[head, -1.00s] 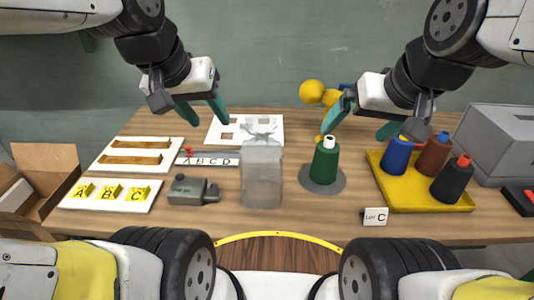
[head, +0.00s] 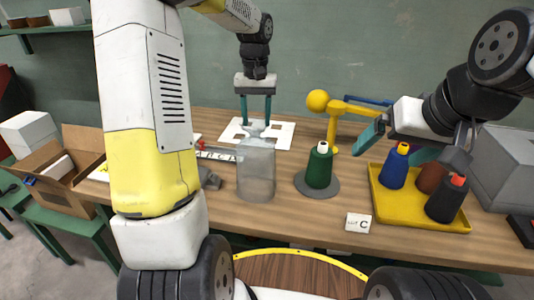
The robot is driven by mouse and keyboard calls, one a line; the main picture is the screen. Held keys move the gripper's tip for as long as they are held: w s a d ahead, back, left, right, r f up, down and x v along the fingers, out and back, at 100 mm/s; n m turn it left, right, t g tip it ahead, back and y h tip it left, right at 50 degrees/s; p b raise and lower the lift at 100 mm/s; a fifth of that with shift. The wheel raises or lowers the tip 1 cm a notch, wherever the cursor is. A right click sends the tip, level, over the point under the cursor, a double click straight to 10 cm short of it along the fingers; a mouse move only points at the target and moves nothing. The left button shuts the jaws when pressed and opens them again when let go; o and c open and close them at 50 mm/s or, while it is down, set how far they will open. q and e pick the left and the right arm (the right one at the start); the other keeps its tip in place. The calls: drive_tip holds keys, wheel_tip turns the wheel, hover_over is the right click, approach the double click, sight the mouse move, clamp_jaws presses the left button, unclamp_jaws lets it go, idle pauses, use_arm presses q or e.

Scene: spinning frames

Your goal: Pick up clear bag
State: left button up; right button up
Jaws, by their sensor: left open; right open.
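The clear bag (head: 256,176) stands upright on the table, a cloudy see-through bag with a gathered top. My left gripper (head: 256,122) points straight down over the bag's top. Its two teal fingers are apart, one on each side of the gathered neck in the picture; I cannot tell whether they touch it. My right gripper (head: 398,146) is open and empty, above the table near the yellow tray, to the right of the bag.
A green spool (head: 319,168) on a grey disc stands right of the bag, with a yellow-and-blue stand (head: 334,115) behind. A yellow tray (head: 412,211) holds blue, brown and black spools. A "C" card (head: 358,222) lies in front. An open cardboard box (head: 62,196) is at the left.

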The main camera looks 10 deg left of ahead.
sight(255, 136)
use_arm(q)
drive_tip(key=f, duration=0.6)
drive_tip(key=shift+s+a+f, duration=0.15)
drive_tip(key=shift+a+f, duration=0.05)
drive_tip(key=shift+f, duration=0.05)
clamp_jaws()
